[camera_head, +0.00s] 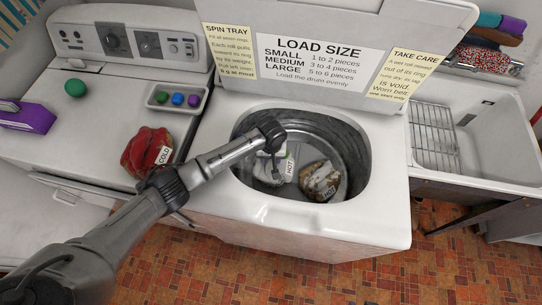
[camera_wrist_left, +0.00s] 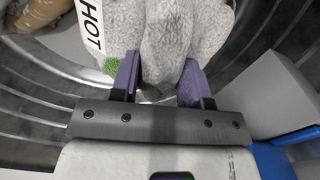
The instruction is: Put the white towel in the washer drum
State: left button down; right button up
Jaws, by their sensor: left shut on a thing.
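The white towel (camera_head: 289,168) is inside the washer drum (camera_head: 345,135), low down near its left side, with a HOT label on it. In the left wrist view the towel (camera_wrist_left: 175,30) looks light grey and fluffy, with a small green patch by one finger. My left gripper (camera_wrist_left: 158,80) is shut on the towel, with its two purple fingers pressed into the cloth. In the head view my left arm reaches over the tub rim into the drum, and my left gripper (camera_head: 277,172) is partly hidden by the wrist. My right gripper is in neither view.
A brown bundle (camera_head: 318,178) labelled HOT lies in the drum, right of the towel. The raised lid (camera_head: 380,40) stands behind the opening. A red bundle (camera_head: 140,155) labelled COLD, a green ball (camera_head: 75,88) and a tray of coloured pieces (camera_head: 160,97) sit on the left machine.

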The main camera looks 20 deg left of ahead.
pick_arm(q)
jog(key=shift+f, duration=0.45)
jog(key=c, duration=0.6)
grip_release()
jog(key=shift+r, duration=0.6)
notch_tip(320, 180, up, 12)
jog(key=p, duration=0.2)
jog(key=shift+p, duration=0.4)
